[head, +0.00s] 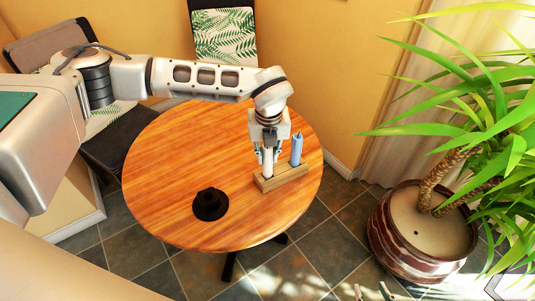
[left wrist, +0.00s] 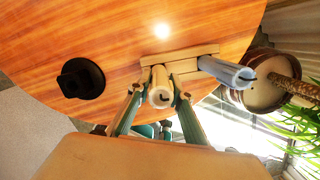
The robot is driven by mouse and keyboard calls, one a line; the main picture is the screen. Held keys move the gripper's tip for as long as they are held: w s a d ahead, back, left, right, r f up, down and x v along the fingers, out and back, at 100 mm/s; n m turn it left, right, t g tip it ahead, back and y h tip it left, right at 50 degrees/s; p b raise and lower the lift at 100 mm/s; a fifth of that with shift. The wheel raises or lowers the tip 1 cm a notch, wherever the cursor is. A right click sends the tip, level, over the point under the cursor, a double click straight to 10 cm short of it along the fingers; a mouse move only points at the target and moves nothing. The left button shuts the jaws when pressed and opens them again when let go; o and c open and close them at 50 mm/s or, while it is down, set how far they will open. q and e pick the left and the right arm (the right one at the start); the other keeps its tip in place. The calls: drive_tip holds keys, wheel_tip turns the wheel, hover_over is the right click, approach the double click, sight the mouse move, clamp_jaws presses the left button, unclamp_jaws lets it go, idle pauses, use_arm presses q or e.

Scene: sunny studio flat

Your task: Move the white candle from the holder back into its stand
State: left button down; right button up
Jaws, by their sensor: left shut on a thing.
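The white candle (head: 267,168) stands upright at the left end of the wooden holder (head: 285,179). Its lower end meets the block; I cannot tell whether it is seated or slightly raised. My left gripper (head: 268,153) is over it from above, fingers shut on its sides. The left wrist view shows the candle's top (left wrist: 160,96) between the fingers. The black round stand (head: 210,204) is on the table left of the holder, with nothing in it; it also shows in the left wrist view (left wrist: 81,78). My right gripper (head: 372,292) shows only its fingertips, apart and empty, at the bottom edge.
A blue candle (head: 297,149) stands in the holder's right end, close beside my left gripper. The round wooden table (head: 160,180) is clear between holder and stand. Chairs (head: 224,38) stand behind it, and a large potted plant (head: 425,235) is on the right.

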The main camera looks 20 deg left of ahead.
use_arm(q)
drive_tip(key=shift+f, duration=0.5)
idle(0.8)
idle(0.6)
drive_tip(key=shift+s+f, duration=0.1)
drive_tip(key=shift+f, duration=0.1)
drive_tip(key=c, duration=1.8)
unclamp_jaws()
drive_tip(key=shift+c, duration=0.2)
drive_tip(key=shift+o, duration=0.6)
drive_tip(key=o, duration=0.5)
drive_tip(key=shift+c, duration=0.2)
drive_tip(key=shift+r, duration=0.15)
